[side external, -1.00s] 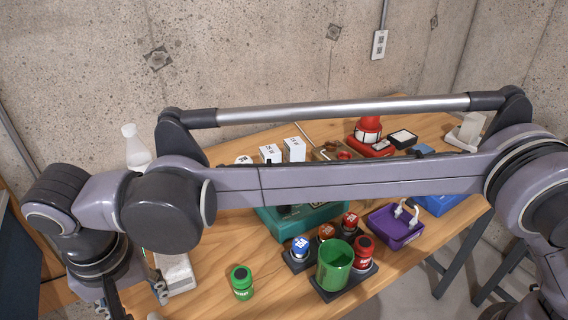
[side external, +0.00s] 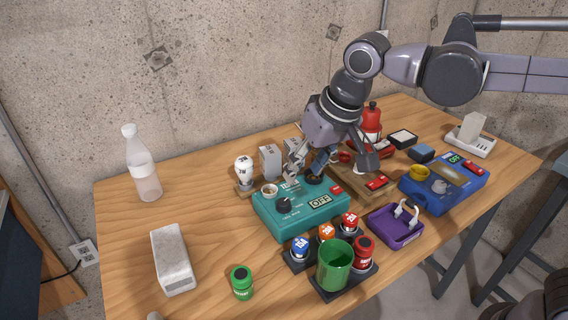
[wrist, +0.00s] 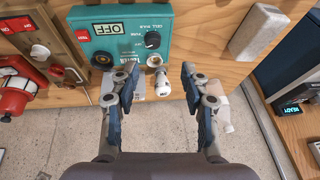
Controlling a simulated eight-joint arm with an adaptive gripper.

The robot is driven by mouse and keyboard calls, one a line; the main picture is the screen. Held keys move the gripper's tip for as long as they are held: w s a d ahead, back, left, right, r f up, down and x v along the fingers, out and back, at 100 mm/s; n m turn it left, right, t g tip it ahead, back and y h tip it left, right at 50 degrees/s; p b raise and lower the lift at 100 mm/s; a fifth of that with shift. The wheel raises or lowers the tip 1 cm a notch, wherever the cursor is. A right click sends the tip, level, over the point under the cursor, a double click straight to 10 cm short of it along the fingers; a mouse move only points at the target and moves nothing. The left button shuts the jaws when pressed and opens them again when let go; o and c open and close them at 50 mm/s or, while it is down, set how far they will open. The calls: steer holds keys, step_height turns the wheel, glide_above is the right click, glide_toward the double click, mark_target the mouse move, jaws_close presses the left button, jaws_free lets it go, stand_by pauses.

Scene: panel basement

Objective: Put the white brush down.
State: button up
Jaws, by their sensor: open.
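A pale whitish block (side external: 174,262), the only thing here that could be the white brush, lies flat on the left part of the table; I cannot make out bristles. It also shows at the top right of the wrist view (wrist: 246,32). My gripper (side external: 325,172) is well to the right of it, over the back of the teal box marked OFF (side external: 300,215). In the wrist view, my gripper's fingers (wrist: 159,68) are spread with nothing held between them. A white bulb-like piece (wrist: 162,84) shows beyond the gap.
A clear bottle (side external: 145,165) stands at the back left. A green jar (side external: 241,282) and green cup (side external: 335,264) are near the front. A purple tray (side external: 393,228) and blue box (side external: 446,190) are to the right. The table around the pale block is mostly bare.

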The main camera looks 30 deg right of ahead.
steer(key=s+d+f+t, duration=0.1)
steer(key=s+d+f, duration=0.1)
steer(key=d, duration=0.4)
steer(key=s+d+f+t+h, duration=0.1)
steer(key=s+d+f, duration=0.2)
steer(key=s+d, duration=0.2)
steer(key=s+d+f+t, duration=0.1)
steer(key=s+d+f, duration=0.2)
steer(key=d, duration=0.5)
steer(key=shift+s+f, duration=0.15)
steer(key=shift+s, duration=0.15)
